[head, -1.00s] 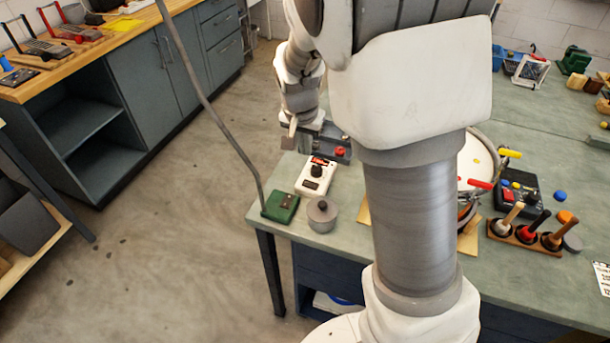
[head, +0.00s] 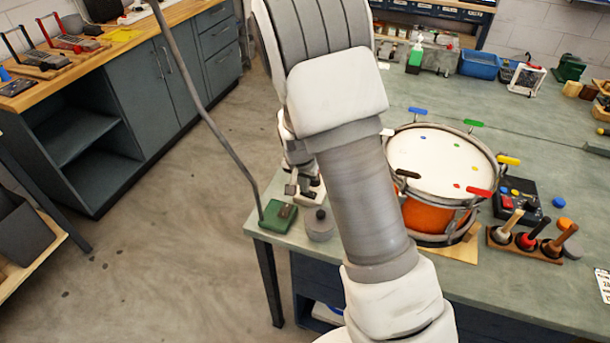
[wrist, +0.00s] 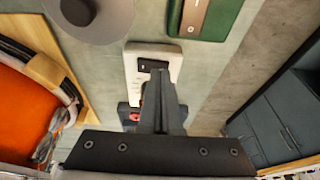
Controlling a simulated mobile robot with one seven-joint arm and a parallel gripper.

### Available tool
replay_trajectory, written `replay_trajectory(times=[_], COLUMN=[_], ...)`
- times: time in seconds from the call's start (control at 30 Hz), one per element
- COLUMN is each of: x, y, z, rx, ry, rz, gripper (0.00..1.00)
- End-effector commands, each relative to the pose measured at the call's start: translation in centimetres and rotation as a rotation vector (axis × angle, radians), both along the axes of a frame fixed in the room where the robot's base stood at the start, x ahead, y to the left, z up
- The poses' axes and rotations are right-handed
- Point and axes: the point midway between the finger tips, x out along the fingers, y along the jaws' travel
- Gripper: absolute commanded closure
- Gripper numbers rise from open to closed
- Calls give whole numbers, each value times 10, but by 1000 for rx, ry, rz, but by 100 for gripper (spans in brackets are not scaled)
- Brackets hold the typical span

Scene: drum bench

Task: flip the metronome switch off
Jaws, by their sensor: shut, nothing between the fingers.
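The metronome appears to be the white box (wrist: 173,52) at the bench's left end. In the wrist view its face shows a black switch (wrist: 150,65); which way the switch sits is unclear. In the head view only a little of the white box (head: 318,190) shows past my arm. My gripper (head: 291,190) is shut and empty, pointing down over the box. In the wrist view the closed fingers (wrist: 159,78) cover the middle of the box, with the tips close to the switch. I cannot tell whether they touch it.
A green box (head: 277,215) and a grey round pot with a knob (head: 319,224) stand close by at the bench edge. An orange drum (head: 430,218) stands to the right. A thin grey pole (head: 205,105) crosses the left side. Open floor lies left of the bench.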

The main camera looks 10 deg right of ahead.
Motion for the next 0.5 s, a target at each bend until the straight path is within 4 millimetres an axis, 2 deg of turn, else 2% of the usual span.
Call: replay_trajectory(times=[0.1, 0.5], x=[0, 1], y=[0, 1], z=[-6, -8], rx=[0, 0], ry=[1, 0], rz=[-1, 0], gripper=[100, 100])
